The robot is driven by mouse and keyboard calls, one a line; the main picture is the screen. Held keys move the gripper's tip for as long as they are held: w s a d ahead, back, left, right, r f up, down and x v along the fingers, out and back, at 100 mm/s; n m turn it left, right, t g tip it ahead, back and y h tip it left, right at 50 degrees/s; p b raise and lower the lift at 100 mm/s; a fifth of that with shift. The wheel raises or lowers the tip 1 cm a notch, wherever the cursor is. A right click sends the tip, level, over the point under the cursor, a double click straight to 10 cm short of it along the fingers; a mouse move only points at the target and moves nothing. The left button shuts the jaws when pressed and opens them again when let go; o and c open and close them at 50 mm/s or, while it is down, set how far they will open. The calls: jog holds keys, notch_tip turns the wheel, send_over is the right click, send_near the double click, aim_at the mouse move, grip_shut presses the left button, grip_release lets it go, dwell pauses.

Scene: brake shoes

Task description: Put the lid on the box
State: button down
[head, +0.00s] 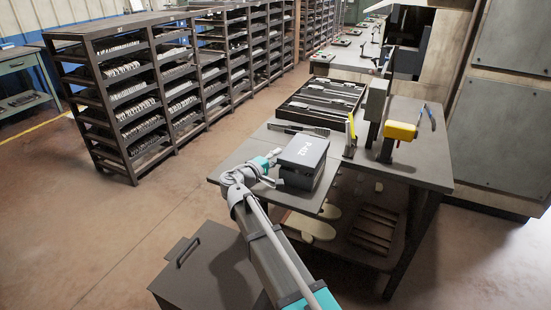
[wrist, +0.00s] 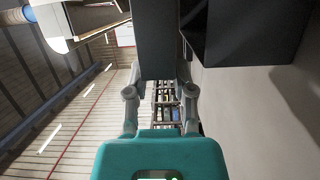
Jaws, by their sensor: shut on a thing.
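A dark grey lid marked "P-412" (head: 305,150) shows in the head view at the near end of the workbench. The dark box (head: 300,180) is beneath it, largely covered by it. My gripper (head: 274,168) reaches in from the left and is shut on the lid's side. In the wrist view, the lid (wrist: 156,40) is a grey slab between the two fingers (wrist: 157,82). The darker box (wrist: 245,35) shows to its right, close beside it. I cannot tell whether the lid touches the box's rim.
The workbench (head: 420,170) carries a dark tray of parts (head: 320,100), a yellow-headed tool (head: 400,131) and upright grey fixtures (head: 376,100) behind the box. A lower shelf (head: 360,240) holds pale parts. Tall racks (head: 150,100) stand at the left, across open floor.

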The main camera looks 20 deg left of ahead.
jog(key=shift+f+b, duration=0.65)
jog(key=shift+c, duration=2.3)
grip_release()
jog(key=shift+r, duration=0.15)
jog(key=shift+r+p, duration=0.6)
jog(key=shift+p, duration=0.2)
jog(key=v, duration=1.2)
